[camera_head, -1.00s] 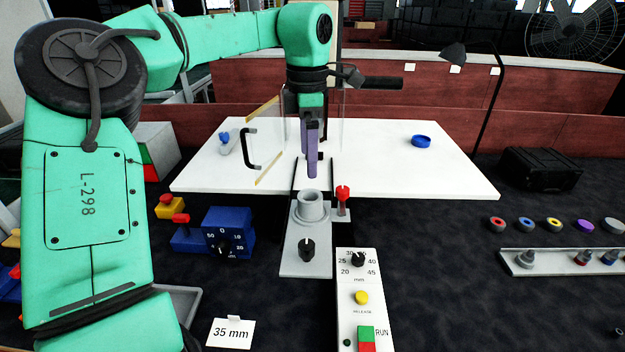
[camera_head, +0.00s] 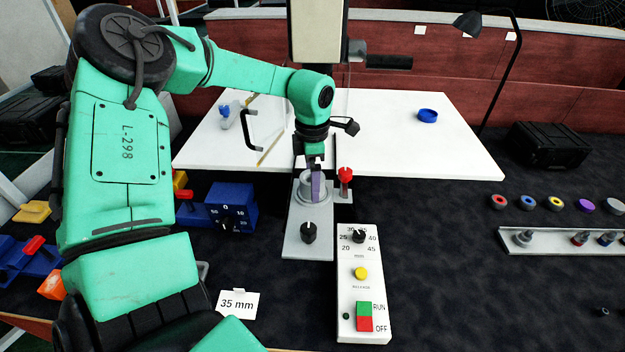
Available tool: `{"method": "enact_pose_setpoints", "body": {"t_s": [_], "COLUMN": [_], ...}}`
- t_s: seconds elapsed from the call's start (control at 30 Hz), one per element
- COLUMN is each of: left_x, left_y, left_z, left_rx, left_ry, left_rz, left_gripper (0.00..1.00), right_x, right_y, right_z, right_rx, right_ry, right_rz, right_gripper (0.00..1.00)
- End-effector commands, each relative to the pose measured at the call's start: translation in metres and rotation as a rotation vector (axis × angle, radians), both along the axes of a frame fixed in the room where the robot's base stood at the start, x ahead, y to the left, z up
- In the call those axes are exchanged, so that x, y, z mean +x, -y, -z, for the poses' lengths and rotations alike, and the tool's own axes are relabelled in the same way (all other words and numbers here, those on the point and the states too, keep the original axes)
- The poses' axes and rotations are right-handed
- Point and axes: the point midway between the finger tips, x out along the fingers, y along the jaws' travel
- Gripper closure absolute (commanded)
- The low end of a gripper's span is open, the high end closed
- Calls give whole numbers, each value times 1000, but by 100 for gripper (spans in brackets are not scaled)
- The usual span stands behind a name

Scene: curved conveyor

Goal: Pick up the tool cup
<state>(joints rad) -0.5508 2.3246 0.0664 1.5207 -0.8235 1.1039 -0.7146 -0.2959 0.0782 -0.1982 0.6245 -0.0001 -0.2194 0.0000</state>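A grey round cup (camera_head: 304,189), which looks like the tool cup, stands upright on a grey plate with a black knob, in the middle of the view. My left gripper (camera_head: 316,186) points straight down at the cup's right side. Its purple finger overlaps the cup's rim and hides part of it. I see the fingers nearly edge-on, so the gap between them and any touch with the cup cannot be made out. My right gripper is not in view.
A red-topped post (camera_head: 345,178) stands close to the cup's right. A white control panel (camera_head: 372,270) lies in front of it. A blue dial box (camera_head: 232,207) is on the left. A blue ring (camera_head: 428,116) lies on the white board (camera_head: 390,150).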

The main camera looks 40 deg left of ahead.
Motion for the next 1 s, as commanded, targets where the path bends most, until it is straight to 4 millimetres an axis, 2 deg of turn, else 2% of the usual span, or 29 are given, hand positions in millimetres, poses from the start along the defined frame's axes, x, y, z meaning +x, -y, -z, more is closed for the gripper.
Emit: {"method": "enact_pose_setpoints", "body": {"t_s": [0.17, 0.2, 0.27, 0.3, 0.43, 0.77, 0.87, 0.97, 1.0], "left_x": [0, 0, 0, 0, 0, 1, 2, 2, 2], "left_y": [0, 0, 0, 0, 0, 0, 0, 0, 0], "left_z": [3, 3, 3, 3, 2, -3, -15, -39, -52], "left_rx": [-1, -1, -1, 0, 0, 1, 1, 1, 1], "left_ry": [2, 2, 2, 1, 1, 3, 6, 11, 12], "left_rz": [0, 0, 0, 0, 0, 0, 0, 0, 0], "left_gripper": [0, 4, 27, 42, 92, 93, 93, 93, 93], "right_x": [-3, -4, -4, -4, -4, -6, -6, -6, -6], "right_y": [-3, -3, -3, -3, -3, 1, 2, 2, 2], "right_z": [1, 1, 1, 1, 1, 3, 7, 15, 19], "right_rx": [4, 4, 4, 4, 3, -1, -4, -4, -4], "right_ry": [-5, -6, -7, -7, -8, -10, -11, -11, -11], "right_rz": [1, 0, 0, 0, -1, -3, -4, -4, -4], "right_gripper": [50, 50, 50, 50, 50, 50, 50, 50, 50]}}
